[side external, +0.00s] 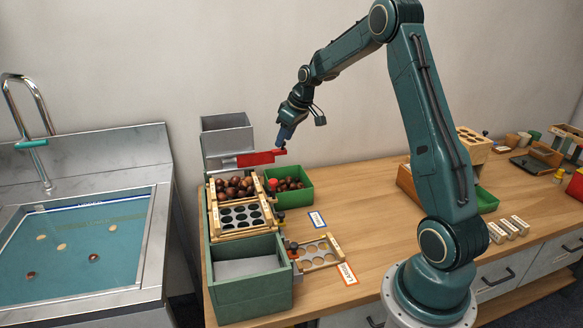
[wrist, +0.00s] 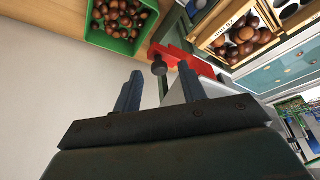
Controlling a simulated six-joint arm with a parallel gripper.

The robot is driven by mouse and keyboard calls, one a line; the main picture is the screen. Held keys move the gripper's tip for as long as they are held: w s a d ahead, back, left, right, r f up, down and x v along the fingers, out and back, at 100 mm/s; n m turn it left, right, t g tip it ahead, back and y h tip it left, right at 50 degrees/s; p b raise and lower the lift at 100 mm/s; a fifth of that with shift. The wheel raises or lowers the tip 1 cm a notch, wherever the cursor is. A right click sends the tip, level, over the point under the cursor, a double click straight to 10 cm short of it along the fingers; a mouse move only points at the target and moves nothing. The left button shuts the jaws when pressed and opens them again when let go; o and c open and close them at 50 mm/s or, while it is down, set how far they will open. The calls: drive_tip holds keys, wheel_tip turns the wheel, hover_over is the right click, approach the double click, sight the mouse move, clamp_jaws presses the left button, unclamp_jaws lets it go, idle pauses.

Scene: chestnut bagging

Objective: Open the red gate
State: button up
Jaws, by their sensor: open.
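The red gate (side external: 258,158) is a flat red slide at the mouth of the grey metal hopper (side external: 226,136), with a dark knob (side external: 282,151) at its right end. In the wrist view the red gate (wrist: 183,58) lies just beyond my fingertips, and its round dark knob (wrist: 159,68) shows between and slightly past them. My gripper (side external: 284,138) is close above the knob in the side view; its open blue fingers (wrist: 161,88) stand on either side of the knob's line. I cannot tell whether a finger touches the knob.
A green bin (side external: 304,197) of chestnuts stands right of the hopper. A wooden sorting tray (side external: 268,214) with chestnuts is in front, above a green box (side external: 235,293). A sink (side external: 142,262) with water is at left.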

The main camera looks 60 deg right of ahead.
drive_tip(key=v, duration=1.3)
drive_tip(key=shift+r, duration=0.15)
idle(0.6)
drive_tip(key=s+a+r, duration=0.2)
drive_tip(key=s+a, duration=0.2)
drive_tip(key=a, duration=0.6)
drive_tip(key=s+a+r, duration=0.3)
drive_tip(key=s+a, duration=0.1)
drive_tip(key=a, duration=0.5)
drive_tip(key=s+a+f, duration=0.2)
drive_tip(key=s+a, duration=0.2)
drive_tip(key=s, duration=0.4)
drive_tip(key=s+a+f+t, duration=0.1)
drive_tip(key=s+a+f, duration=0.2)
drive_tip(key=s+a, duration=0.2)
drive_tip(key=s, duration=0.3)
drive_tip(key=shift+w+a, duration=0.1)
